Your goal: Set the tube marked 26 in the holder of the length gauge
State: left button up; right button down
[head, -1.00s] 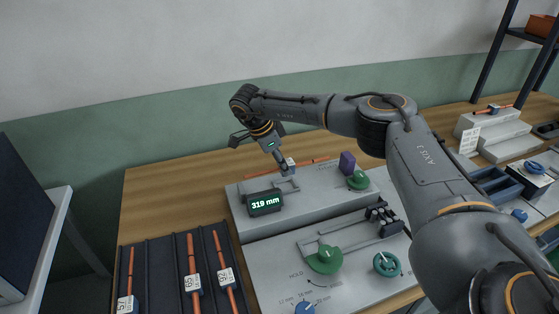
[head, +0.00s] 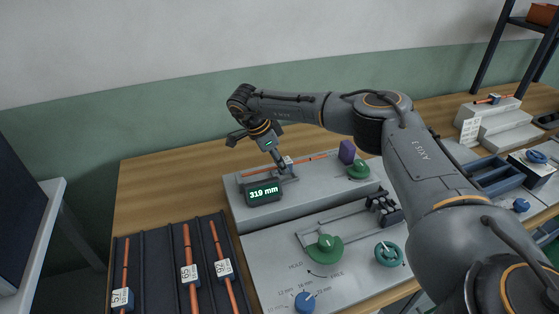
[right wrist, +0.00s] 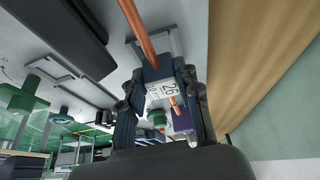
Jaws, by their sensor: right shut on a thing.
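The tube marked 26 shows in the right wrist view as an orange rod (right wrist: 137,27) with a white label block (right wrist: 161,89). In the head view the orange tube (head: 312,158) lies lengthwise along the top of the grey length gauge (head: 325,182), whose display (head: 263,191) reads 319 mm. My right gripper (head: 284,168) points down at the tube's label block and is shut on it; its fingers flank the block in the right wrist view (right wrist: 160,82). The fingers partly hide the holder, so I cannot tell how fully the tube is seated. My left gripper is not in view.
A dark rack (head: 155,265) at the front left holds several labelled orange tubes. A grey panel (head: 270,268) with green and blue knobs lies in front of the gauge. A purple block (head: 347,152) and green knob (head: 358,169) are on the gauge's right. Wood behind is clear.

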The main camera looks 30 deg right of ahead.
jog(key=shift+f, duration=0.2)
jog(key=shift+f, duration=0.35)
jog(key=shift+f+b, duration=0.3)
jog(key=shift+f, duration=0.2)
dwell(0.6)
jog(key=c, duration=0.8)
grip_release()
jog(key=shift+c, duration=0.2)
